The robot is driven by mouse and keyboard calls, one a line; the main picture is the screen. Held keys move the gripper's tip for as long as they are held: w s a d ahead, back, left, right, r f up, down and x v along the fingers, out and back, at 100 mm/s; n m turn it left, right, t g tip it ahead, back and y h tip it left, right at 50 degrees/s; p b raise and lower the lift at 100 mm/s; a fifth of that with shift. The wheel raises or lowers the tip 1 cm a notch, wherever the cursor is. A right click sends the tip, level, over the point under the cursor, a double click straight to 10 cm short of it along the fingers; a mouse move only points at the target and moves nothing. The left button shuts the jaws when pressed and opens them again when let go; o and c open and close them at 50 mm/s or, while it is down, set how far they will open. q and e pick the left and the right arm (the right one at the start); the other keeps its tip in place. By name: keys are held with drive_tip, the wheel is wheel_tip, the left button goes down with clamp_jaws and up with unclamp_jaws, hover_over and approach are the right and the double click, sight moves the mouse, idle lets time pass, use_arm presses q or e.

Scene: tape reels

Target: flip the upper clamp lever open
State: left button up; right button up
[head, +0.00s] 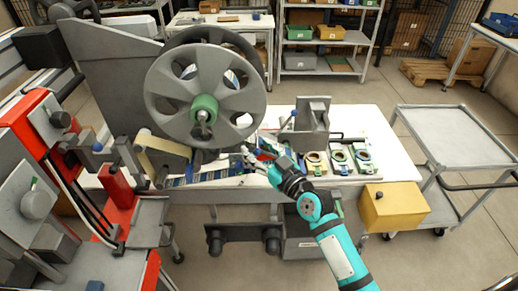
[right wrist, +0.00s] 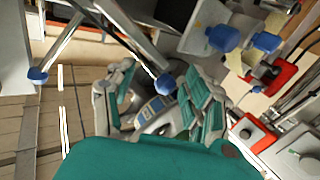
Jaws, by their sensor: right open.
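A large grey reel (head: 205,95) with a green hub stands upright behind the worktable. My right gripper (head: 257,158) is at the table below and right of the reel, near a blue-patterned strip. In the right wrist view its fingers (right wrist: 160,105) are spread apart. A metal lever with a blue ball knob (right wrist: 165,84) reaches down to the gap between the fingers; contact is not clear. Another blue-knobbed rod (right wrist: 37,75) is at the left. In the head view a blue-knobbed lever (head: 293,114) stands by a grey bracket. I cannot tell which is the upper clamp lever. My left gripper is not visible.
Red and grey machinery (head: 120,185) crowds the left. Small green-based fixtures (head: 340,160) sit right of my gripper on the white table (head: 395,150). A yellow box (head: 393,207) is at the table's front right. A grey cart (head: 455,135) stands to the right with a clear top.

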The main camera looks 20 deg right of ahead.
clamp_jaws()
idle(0.3)
drive_tip(key=shift+f, duration=0.1)
